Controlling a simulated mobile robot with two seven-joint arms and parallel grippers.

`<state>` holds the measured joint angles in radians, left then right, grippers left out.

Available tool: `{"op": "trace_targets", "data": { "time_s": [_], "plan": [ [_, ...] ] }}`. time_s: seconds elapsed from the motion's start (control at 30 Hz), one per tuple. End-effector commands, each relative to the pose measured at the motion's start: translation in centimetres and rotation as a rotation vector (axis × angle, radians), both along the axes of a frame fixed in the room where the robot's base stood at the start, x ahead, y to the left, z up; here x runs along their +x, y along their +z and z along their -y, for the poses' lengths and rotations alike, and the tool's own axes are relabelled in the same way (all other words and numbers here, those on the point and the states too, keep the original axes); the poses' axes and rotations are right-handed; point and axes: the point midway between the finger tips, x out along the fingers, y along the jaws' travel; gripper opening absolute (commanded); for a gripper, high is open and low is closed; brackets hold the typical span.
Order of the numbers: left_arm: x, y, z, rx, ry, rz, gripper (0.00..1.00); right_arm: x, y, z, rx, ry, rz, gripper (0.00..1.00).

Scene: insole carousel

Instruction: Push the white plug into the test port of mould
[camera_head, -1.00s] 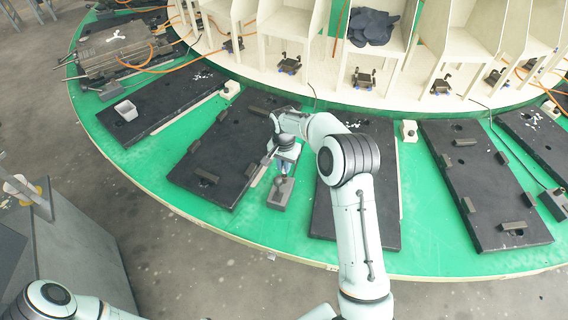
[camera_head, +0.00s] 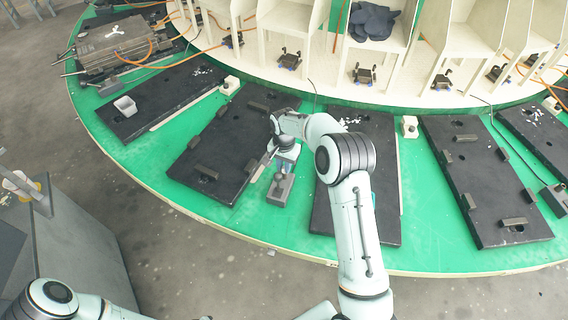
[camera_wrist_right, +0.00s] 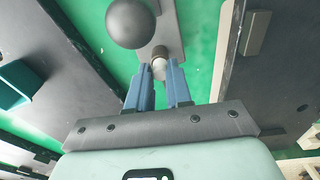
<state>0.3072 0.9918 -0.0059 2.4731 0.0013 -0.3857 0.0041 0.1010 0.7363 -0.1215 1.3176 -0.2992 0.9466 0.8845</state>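The mould with the test port shows as a small grey block (camera_head: 281,190) on the green deck, between two black panels. In the right wrist view its grey body (camera_wrist_right: 167,28) lies just past my fingertips, beside a dark round knob (camera_wrist_right: 130,22). My right gripper (camera_head: 272,163) is at the block's far end. In the wrist view its two blue fingers (camera_wrist_right: 158,72) stand on either side of a small white plug (camera_wrist_right: 158,66) and appear closed on it. The plug's tip is against or very close to the block; how deep it sits I cannot tell. My left gripper is out of view.
Black panels with raised dark blocks lie left (camera_head: 222,150) and right (camera_head: 485,185) on the round green platform (camera_head: 205,205). White stalls (camera_head: 385,60) line its middle. A grey cabinet (camera_head: 80,240) stands at the lower left. A pale cup (camera_head: 125,105) sits on the left panel.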

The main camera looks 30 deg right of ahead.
Motion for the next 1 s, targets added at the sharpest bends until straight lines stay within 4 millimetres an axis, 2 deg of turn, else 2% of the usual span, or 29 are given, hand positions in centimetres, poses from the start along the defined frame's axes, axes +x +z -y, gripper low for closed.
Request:
{"op": "trace_targets", "data": {
  "time_s": [0.03,0.07,0.33,0.47,0.57,0.8,1.0],
  "plan": [
    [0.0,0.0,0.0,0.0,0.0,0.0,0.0,0.0,0.0,0.0,0.0,0.0,0.0,0.38],
    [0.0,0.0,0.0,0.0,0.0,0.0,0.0,0.0,0.0,0.0,0.0,0.0,0.0,0.45],
    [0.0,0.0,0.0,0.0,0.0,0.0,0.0,0.0,0.1,0.0,0.0,0.0,0.0,0.45],
    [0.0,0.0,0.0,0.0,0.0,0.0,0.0,0.1,0.9,0.0,-0.001,0.0,0.002,0.45],
    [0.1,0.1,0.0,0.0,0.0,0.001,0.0,0.1,2.4,0.0,-0.001,0.001,0.004,0.45],
    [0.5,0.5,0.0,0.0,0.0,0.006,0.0,0.2,8.0,0.0,-0.001,0.001,0.007,0.45],
    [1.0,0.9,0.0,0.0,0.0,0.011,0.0,0.1,11.7,0.0,0.0,0.0,0.004,0.45]
  ]
}}
